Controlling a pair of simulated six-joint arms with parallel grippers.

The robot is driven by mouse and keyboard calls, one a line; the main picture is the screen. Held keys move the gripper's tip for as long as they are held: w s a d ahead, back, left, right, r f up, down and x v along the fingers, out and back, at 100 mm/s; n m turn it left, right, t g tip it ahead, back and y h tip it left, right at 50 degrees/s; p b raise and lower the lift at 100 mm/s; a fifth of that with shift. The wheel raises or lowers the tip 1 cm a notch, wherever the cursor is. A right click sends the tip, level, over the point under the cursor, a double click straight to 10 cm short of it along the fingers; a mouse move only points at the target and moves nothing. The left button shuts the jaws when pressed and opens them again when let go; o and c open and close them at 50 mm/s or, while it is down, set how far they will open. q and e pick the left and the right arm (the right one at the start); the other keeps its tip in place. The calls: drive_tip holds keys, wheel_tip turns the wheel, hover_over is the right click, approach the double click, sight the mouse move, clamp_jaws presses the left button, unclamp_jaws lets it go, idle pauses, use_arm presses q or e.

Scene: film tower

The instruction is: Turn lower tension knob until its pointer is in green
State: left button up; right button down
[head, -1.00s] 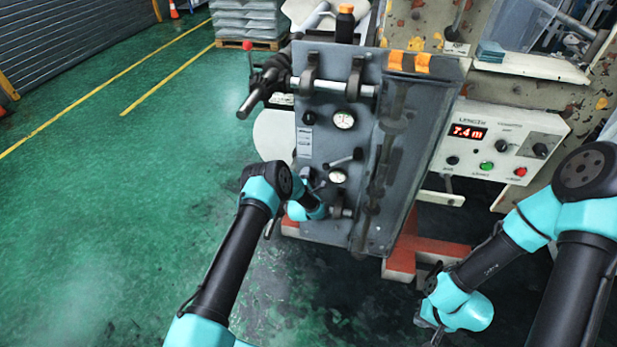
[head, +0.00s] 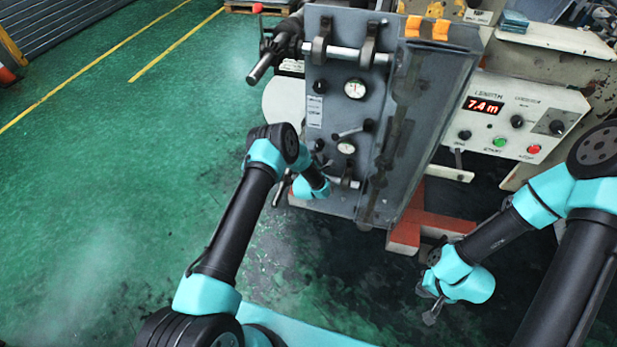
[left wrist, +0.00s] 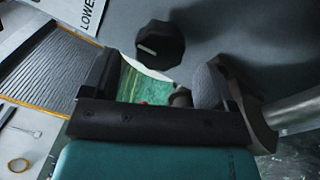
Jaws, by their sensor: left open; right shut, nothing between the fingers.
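The lower tension knob (left wrist: 160,45) is black and ribbed with a pale mark; it shows ahead of and between my left fingers in the left wrist view, apparently apart from them. In the head view this lower knob (head: 319,145) sits left of the lower dial (head: 346,148), whose pointer is too small to read. My left gripper (left wrist: 155,80) is open and empty in the left wrist view; in the head view its fingers are largely hidden by my wrist. My right gripper (head: 432,308) is shut and empty, low on the right, away from the panel.
The grey panel (head: 335,210) also bears an upper dial (head: 355,89) and an upper knob (head: 320,87). A roller bar with a dark handle (head: 262,68) sticks out at upper left. A control box (head: 512,118) reading 7.4 m stands right.

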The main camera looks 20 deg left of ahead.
use_arm(q)
drive_tip(key=s+d, duration=0.1)
drive_tip(key=s, duration=1.2)
drive_tip(key=shift+f, duration=0.4)
drive_tip(key=shift+s, duration=0.1)
drive_tip(key=s+r+m+g+h, duration=0.2)
drive_tip(key=s+m+g, duration=0.7)
drive_tip(key=s, duration=0.6)
drive_tip(key=s+r+m+g+h, duration=0.2)
drive_tip(key=s+m+g, duration=0.7)
drive_tip(key=s, duration=0.7)
drive_tip(key=m+h, duration=0.1)
drive_tip(key=m, duration=0.2)
drive_tip(key=shift+s+d+m+h, duration=0.25)
drive_tip(key=shift+m+h, duration=0.05)
drive_tip(key=shift+m, duration=0.1)
drive_tip(key=shift+r, duration=0.1)
drive_tip(key=shift+c, duration=0.5)
